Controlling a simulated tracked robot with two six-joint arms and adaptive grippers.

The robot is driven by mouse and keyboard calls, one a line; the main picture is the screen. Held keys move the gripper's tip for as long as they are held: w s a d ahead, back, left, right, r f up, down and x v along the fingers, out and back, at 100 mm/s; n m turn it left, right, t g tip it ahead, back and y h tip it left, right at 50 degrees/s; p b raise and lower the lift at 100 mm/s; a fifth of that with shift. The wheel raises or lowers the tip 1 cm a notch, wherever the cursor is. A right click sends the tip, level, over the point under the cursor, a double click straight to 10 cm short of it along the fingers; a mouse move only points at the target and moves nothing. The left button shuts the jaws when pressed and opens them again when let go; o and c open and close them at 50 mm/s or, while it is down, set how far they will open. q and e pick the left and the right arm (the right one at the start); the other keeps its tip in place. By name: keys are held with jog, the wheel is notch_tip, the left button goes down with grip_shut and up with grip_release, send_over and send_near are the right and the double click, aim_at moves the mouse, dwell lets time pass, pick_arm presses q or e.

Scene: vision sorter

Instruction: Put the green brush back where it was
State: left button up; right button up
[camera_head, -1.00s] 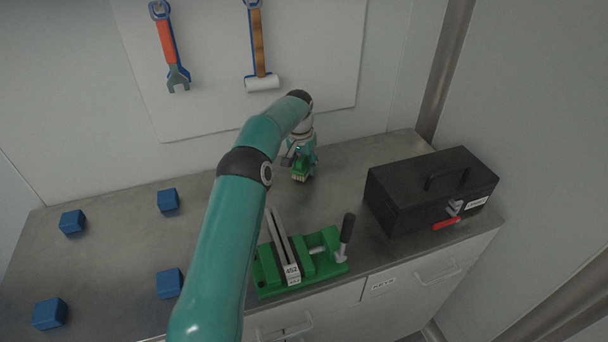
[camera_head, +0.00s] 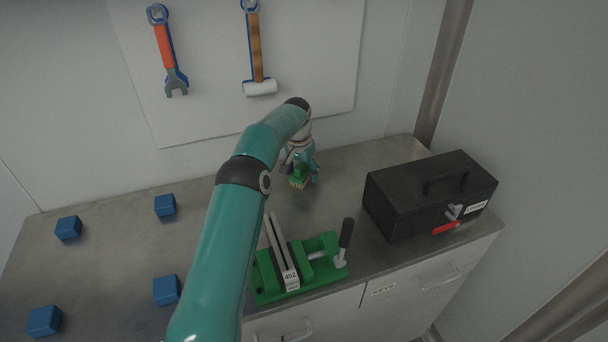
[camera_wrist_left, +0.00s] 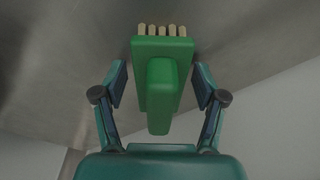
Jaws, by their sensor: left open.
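The green brush (camera_head: 299,176) is at the back middle of the grey workbench, with pale bristles pointing down in the head view. It also shows in the left wrist view (camera_wrist_left: 161,80), its green block and handle between my fingers and its bristle tufts at the top. My left gripper (camera_head: 301,168) is around the brush. In the left wrist view my left gripper (camera_wrist_left: 161,85) is open, with a gap between each finger pad and the brush. I cannot tell whether the bristles touch the bench. My right gripper is not in view.
A green vise (camera_head: 325,266) stands at the bench's front, and a black toolbox (camera_head: 405,205) at the right. Several blue blocks (camera_head: 166,206) lie on the left. A wrench (camera_head: 165,45) and a hammer (camera_head: 257,50) hang on the back board. Bare bench surrounds the brush.

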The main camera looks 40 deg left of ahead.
aim_at(300, 166)
pick_arm(q)
jog(key=r, duration=0.4)
jog(key=s+r, duration=0.1)
jog(key=r, duration=0.7)
jog(key=shift+s+d, duration=0.3)
jog(key=shift+s, duration=0.05)
jog(key=shift+w+f, duration=0.1)
